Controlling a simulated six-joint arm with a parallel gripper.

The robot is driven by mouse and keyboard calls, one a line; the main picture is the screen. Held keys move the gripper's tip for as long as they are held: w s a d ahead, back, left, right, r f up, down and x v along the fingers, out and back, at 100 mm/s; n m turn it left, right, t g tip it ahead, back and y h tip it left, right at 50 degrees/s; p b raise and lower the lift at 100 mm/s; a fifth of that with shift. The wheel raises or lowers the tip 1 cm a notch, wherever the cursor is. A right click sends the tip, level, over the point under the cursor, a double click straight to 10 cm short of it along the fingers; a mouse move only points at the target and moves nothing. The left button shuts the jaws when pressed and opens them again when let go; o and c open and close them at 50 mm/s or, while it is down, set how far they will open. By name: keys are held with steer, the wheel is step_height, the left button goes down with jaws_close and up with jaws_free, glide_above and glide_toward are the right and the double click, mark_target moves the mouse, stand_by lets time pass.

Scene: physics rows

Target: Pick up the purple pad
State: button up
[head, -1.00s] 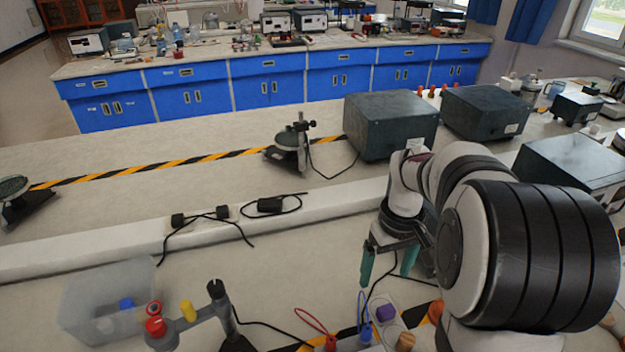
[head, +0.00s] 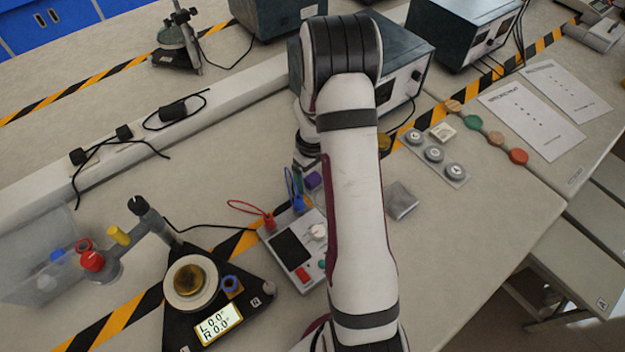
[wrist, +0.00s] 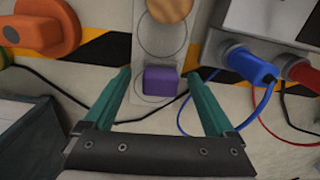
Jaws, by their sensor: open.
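The purple pad (wrist: 160,80) is a small block on a light grey strip (wrist: 150,110) printed with circles. In the wrist view it lies between the teal fingertips of my open gripper (wrist: 157,75), with a gap visible on each side. I cannot tell the height of the fingertips above the strip. In the head view a bit of the purple pad (head: 313,180) shows at the left edge of my arm, which hides most of the strip and gripper.
A tan disc (wrist: 171,8) sits farther up the strip. A blue plug (wrist: 250,66) and a red plug (wrist: 300,72) with cables are to the right. An orange knob (wrist: 45,28) is at upper left, and a dark box (wrist: 30,140) at lower left.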

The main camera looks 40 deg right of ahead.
mark_target(313, 177)
jaws_close()
step_height(313, 177, up, 5)
steer(key=shift+f, duration=0.2)
steer(key=s+d+r, duration=0.5)
steer(key=s+r, duration=0.1)
steer(key=s, duration=0.4)
steer(key=shift+d+r, duration=0.3)
steer(key=shift+d, duration=0.1)
